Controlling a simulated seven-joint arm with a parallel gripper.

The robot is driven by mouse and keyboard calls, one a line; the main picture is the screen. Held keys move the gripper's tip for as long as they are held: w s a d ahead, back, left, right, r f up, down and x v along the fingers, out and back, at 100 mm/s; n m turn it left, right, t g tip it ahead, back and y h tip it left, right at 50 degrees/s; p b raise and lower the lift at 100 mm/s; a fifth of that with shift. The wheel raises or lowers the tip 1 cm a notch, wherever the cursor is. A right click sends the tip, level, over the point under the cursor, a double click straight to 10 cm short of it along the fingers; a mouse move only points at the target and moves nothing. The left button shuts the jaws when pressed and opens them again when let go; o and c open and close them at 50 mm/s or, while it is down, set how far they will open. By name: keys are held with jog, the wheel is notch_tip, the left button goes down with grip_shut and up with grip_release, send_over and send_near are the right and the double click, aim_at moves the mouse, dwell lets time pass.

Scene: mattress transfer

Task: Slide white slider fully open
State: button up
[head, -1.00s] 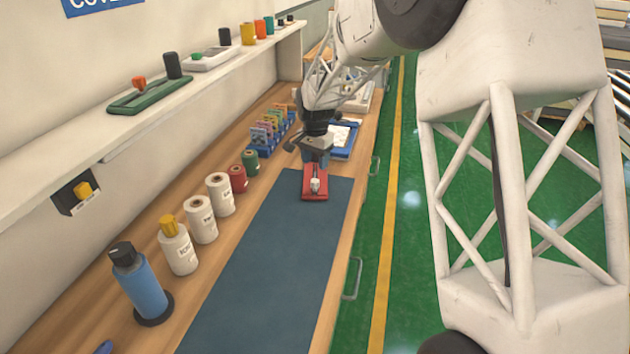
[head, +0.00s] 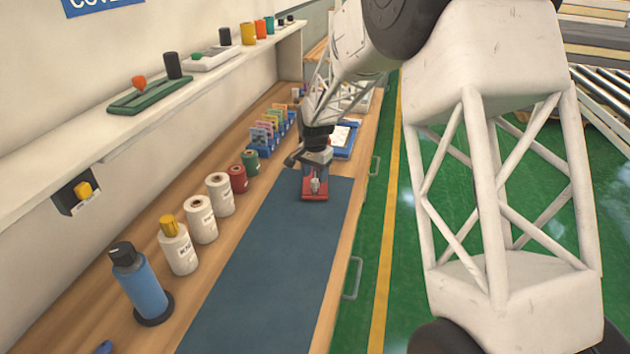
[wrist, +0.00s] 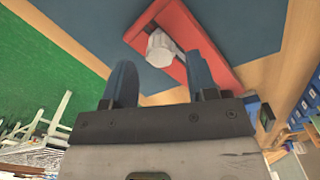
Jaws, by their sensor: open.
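The white slider (head: 315,185) stands on a red base (head: 314,195) at the far end of the blue-grey mat. In the wrist view the white slider knob (wrist: 161,48) sits in the slot of the red base (wrist: 188,30). My gripper (head: 314,172) is above the far part of the base, just beyond the knob. In the wrist view my gripper (wrist: 164,82) has its two blue fingers apart, with the knob showing beyond and between the tips. I cannot tell whether a finger touches it. My gripper hides part of the base.
The blue-grey mat (head: 270,260) is clear nearer the camera. White spools (head: 201,219), a blue bottle (head: 142,285) and a blue rack (head: 268,139) line the left of the bench. A blue tray (head: 343,140) lies behind my gripper.

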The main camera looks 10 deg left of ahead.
aim_at(315, 186)
jog(key=shift+f, duration=1.45)
jog(key=shift+c, duration=0.2)
grip_shut()
